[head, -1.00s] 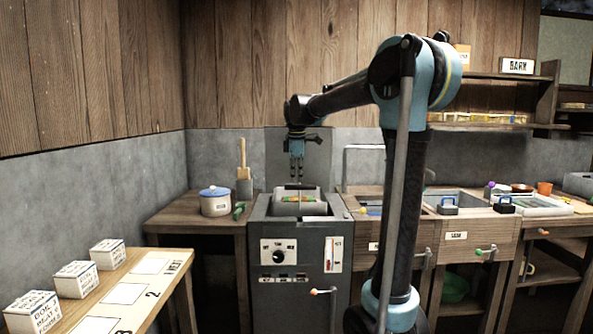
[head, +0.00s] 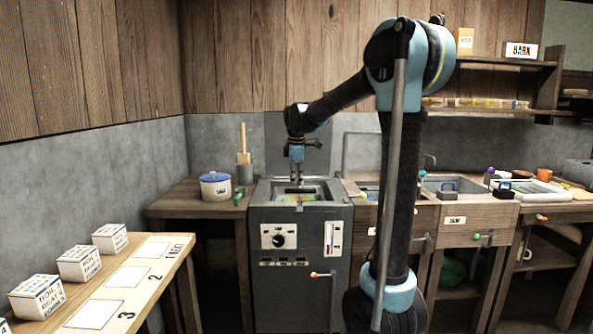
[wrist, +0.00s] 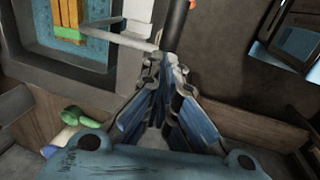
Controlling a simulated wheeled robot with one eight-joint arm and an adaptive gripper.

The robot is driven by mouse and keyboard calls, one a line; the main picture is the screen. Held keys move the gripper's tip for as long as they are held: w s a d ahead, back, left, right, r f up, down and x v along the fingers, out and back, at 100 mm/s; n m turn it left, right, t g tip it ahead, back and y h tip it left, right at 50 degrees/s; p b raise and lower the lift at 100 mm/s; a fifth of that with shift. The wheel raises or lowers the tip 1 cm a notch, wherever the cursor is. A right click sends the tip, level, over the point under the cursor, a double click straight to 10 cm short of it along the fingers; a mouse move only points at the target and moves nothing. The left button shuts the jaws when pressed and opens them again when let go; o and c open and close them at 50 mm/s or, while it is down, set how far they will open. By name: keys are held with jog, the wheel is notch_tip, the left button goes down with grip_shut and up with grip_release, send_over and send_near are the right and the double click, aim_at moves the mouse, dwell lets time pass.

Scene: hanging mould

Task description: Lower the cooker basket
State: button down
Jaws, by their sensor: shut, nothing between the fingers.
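The grey cooker (head: 265,215) stands against the back wall, with a dial and a gauge on its front. Its basket (head: 296,190) sits low in the top well, with colourful pieces showing inside. My gripper (head: 297,183) points down over the well, at the basket's handle area. In the wrist view my gripper (wrist: 170,68) is shut, with its fingertips by a pale bar (wrist: 120,36) and a dark upright rod (wrist: 176,28). I cannot tell whether they touch. Orange and green pieces (wrist: 66,18) lie in the blue well. The fingers hide part of the handle.
A side table on the left holds a blue-lidded pot (head: 215,187) and a wooden-handled tool (head: 243,160). A sink bench (head: 455,219) stands at the right. A table with white boxes (head: 78,263) is at the front left. A lever with an orange knob (head: 314,275) sticks out of the cooker's front.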

notch_tip(320, 180, down, 11)
dwell(0.3)
jog(key=shift+s, duration=0.15)
dwell(0.3)
